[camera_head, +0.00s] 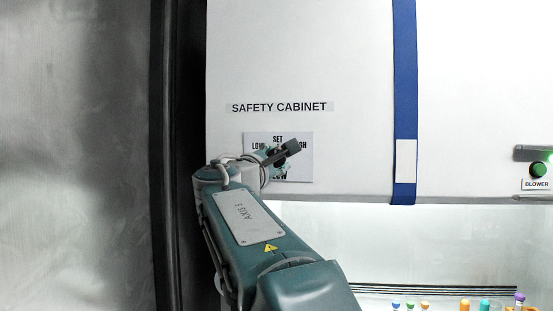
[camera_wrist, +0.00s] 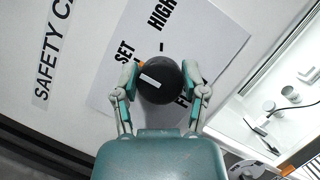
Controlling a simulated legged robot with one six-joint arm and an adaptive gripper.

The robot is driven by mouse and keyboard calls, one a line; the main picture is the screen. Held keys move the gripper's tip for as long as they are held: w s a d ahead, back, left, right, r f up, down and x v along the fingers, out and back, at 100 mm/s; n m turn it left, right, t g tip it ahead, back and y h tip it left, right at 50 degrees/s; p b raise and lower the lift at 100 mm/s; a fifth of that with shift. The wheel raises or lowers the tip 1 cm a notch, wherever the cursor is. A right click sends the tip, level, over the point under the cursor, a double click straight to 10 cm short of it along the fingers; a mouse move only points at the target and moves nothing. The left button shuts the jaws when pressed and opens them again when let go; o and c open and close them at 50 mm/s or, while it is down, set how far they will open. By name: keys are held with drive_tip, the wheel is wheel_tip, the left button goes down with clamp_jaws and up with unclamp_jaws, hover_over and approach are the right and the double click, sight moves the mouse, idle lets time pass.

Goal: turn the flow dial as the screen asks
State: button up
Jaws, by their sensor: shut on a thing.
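The flow dial (camera_wrist: 165,92) is a round black knob with a white mark on its face, on the front of the safety cabinet. In the wrist view the white mark lies toward the "SET" side of the label. A small orange spot shows at the knob's edge on that side. My gripper (camera_wrist: 160,80) has one finger on each side of the knob and is shut on it. The head view shows my gripper (camera_head: 283,152) over the label plate (camera_head: 302,171), hiding the dial and part of the lettering. No screen is readable in either view.
The label plate also shows in the wrist view (camera_wrist: 215,38), with "SET", "HIGH" and part of "FLOW". A blue strap (camera_head: 405,80) hangs right of the dial. A green blower button (camera_head: 538,169) is at far right. Several coloured-capped items stand in the lit bay below.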

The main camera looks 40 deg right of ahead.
drive_tip(key=shift+w+f, duration=0.15)
drive_tip(key=o, duration=1.1)
drive_tip(key=shift+o, duration=0.2)
drive_tip(key=v, duration=1.2)
